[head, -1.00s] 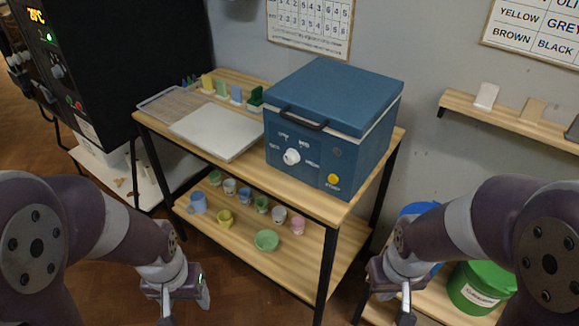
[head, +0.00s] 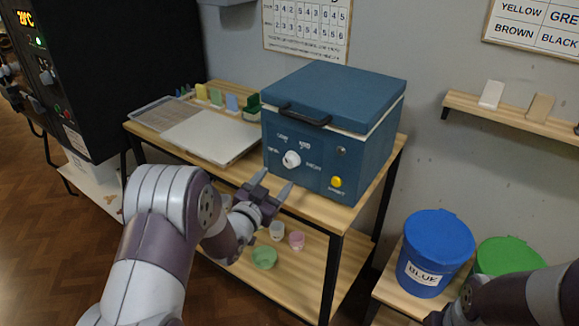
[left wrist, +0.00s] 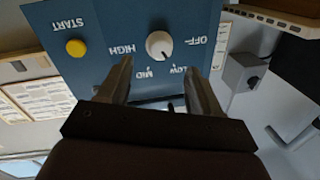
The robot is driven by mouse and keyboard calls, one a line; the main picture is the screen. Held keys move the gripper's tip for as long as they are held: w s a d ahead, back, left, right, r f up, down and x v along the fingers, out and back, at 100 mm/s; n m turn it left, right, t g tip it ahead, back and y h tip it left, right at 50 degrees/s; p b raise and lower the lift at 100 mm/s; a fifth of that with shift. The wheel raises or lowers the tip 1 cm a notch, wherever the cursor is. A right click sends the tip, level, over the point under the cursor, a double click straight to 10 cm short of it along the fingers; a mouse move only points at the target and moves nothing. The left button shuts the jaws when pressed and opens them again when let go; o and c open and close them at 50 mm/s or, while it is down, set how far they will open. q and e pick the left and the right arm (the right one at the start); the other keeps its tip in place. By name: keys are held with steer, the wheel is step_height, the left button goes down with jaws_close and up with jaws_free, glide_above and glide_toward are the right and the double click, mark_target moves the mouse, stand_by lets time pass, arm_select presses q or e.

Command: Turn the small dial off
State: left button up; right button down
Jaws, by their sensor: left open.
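The small dial (head: 291,159) is a white round knob on the front of a blue box (head: 330,115), with labels around it. In the left wrist view the dial (left wrist: 159,45) appears upside down among OFF, LOW, MID and HIGH. My left gripper (head: 276,184) is open and empty, just in front of and below the dial. In the left wrist view its fingers (left wrist: 158,68) point at the panel with the dial between and beyond their tips, apart from it.
A yellow START button (left wrist: 76,47) is on the same panel. A white slab (head: 210,137) lies on the table left of the box. Small cups, including a green one (head: 264,257), stand on the lower shelf. Blue (head: 437,245) and green (head: 505,255) buckets stand at right.

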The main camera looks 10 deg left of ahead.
mark_target(288, 164)
arm_select(q)
steer(key=x, duration=0.7)
steer(key=shift+w, duration=0.2)
steer(key=c, duration=1)
